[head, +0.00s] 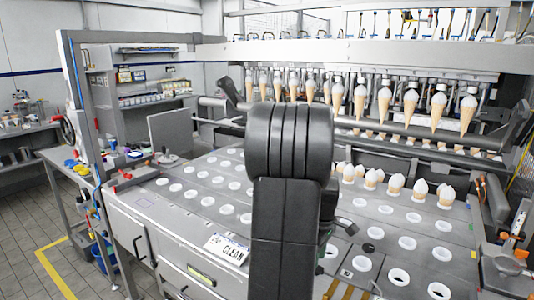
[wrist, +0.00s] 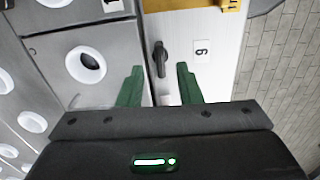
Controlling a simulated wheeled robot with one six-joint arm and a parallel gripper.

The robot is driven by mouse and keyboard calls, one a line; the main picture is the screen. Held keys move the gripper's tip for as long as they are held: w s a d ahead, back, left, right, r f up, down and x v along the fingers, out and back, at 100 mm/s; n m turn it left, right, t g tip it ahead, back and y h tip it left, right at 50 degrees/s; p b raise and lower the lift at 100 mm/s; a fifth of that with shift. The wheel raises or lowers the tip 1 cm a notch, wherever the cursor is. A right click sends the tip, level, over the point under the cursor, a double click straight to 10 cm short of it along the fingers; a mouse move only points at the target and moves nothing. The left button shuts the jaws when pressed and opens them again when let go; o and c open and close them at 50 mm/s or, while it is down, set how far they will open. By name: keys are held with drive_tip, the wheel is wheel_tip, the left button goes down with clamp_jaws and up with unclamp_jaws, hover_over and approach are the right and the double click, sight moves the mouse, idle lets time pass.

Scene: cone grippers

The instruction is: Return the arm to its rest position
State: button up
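My arm (head: 290,180) rises through the middle of the head view and hides part of the machine behind it. My gripper (wrist: 158,76) shows in the wrist view with two green fingers spread apart and nothing held between them. Beyond the fingertips is a dark handle (wrist: 160,58) on a white panel (wrist: 200,22) with a number label. I cannot tell how far the fingers are from the handle. In the head view the gripper is mostly hidden behind my arm.
A grey machine deck (head: 150,207) with rows of white-rimmed holes surrounds my arm. Cones hang in a row (head: 385,100) at the back, and several stand in holes (head: 396,183) at right. A cluttered workbench (head: 75,165) is at left. Tiled floor (head: 25,240) lies clear at lower left.

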wheel_tip(320, 180, down, 3)
drive_tip(key=shift+r, duration=0.15)
drive_tip(key=m, duration=0.5)
drive_tip(key=shift+r, duration=0.1)
drive_tip(key=m, duration=0.4)
drive_tip(key=shift+m, duration=0.4)
drive_tip(key=shift+p, duration=0.3)
